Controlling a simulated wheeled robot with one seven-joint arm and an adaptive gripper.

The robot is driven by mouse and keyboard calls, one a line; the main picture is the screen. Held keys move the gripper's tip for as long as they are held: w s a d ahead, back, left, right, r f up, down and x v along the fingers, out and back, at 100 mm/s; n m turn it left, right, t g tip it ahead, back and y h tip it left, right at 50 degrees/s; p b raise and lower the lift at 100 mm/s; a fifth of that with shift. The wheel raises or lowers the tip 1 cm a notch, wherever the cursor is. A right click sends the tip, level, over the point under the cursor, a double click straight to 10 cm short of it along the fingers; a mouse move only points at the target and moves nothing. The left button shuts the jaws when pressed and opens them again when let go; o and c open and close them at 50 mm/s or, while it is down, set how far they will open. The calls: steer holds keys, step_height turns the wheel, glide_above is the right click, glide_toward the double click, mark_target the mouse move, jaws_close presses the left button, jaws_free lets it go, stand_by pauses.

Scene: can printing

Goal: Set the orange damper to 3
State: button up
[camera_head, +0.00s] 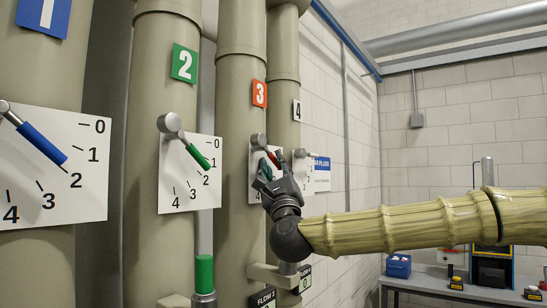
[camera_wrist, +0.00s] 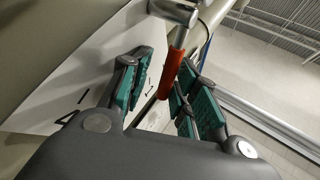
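The orange damper's handle (camera_wrist: 172,72) shows in the wrist view, hanging from a metal pivot (camera_wrist: 175,12). In the head view it is mostly hidden behind my gripper, on the pipe with the orange number 3 label (camera_head: 260,94). Its white dial plate (camera_head: 255,184) is partly covered, so I cannot read the setting. My gripper (camera_wrist: 165,68) has its teal-padded fingers apart, one on each side of the handle. A gap shows between the left finger and the handle; I cannot tell whether the right finger touches it. My gripper (camera_head: 268,168) is in front of the dial in the head view.
The blue damper handle (camera_head: 42,143) points near 2, and the green one (camera_head: 198,155) between 1 and 2. Pipe 4 (camera_head: 284,110) and its small dial stand close behind my gripper. A bench (camera_head: 448,290) stands at the right.

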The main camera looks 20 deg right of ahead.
steer(key=shift+s+r, duration=0.45)
steer(key=shift+r, duration=0.2)
steer(key=shift+w+a+f, duration=0.15)
steer(key=shift+w+a, duration=0.05)
steer(key=shift+w, duration=0.25)
steer(key=shift+d, duration=0.25)
steer(key=shift+c, duration=0.3)
steer(key=shift+s, duration=0.1)
jaws_close()
steer(key=shift+c, duration=0.2)
jaws_free()
steer(key=shift+a, duration=0.1)
steer(key=shift+o, duration=0.5)
steer(key=shift+a, duration=0.15)
